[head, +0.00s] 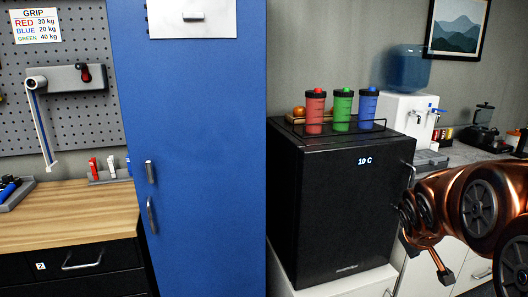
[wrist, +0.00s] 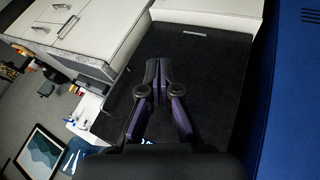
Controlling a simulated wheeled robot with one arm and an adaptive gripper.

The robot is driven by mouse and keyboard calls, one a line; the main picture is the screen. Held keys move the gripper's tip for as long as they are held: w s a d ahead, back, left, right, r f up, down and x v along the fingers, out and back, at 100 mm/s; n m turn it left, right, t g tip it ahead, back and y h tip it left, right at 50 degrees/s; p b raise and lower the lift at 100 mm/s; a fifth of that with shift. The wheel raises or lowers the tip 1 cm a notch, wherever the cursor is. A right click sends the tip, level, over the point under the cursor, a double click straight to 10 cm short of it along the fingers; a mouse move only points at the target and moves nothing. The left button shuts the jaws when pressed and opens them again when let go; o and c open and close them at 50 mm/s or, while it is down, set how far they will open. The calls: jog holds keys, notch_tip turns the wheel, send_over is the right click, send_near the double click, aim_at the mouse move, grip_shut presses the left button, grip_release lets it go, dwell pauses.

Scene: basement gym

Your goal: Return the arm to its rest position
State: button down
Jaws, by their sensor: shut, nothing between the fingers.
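My gripper (wrist: 158,82) shows in the wrist view with its two fingers together and nothing between them. Behind the fingers in that view is the dark face of the mini fridge (wrist: 205,85). In the head view my copper-coloured arm reaches in from the right edge, in front of the counter and beside the black mini fridge (head: 340,215). The fingertips are hard to make out in the head view.
A tray with red (head: 315,110), green (head: 342,108) and blue (head: 367,107) shaker cups stands on the fridge. A tall blue locker (head: 195,150) is left of it. A water dispenser (head: 407,115) stands behind right. A wooden worktop (head: 70,215) is far left.

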jog(key=s+a+g+y+p, duration=0.1)
jog(key=s+a+g+p, duration=0.1)
jog(key=s+a, duration=0.4)
jog(key=s+a+r+m+g+y+p, duration=0.1)
jog(key=s+a+g+p, duration=0.2)
jog(key=s, duration=1.2)
jog(key=s+a+m+g+y+p, duration=0.1)
jog(key=s+a+g+y+p, duration=0.1)
jog(key=s+a, duration=0.6)
jog(key=s, duration=0.3)
jog(key=shift+a+r+g, duration=0.25)
jog(key=shift+a+g, duration=0.05)
jog(key=shift+a, duration=0.05)
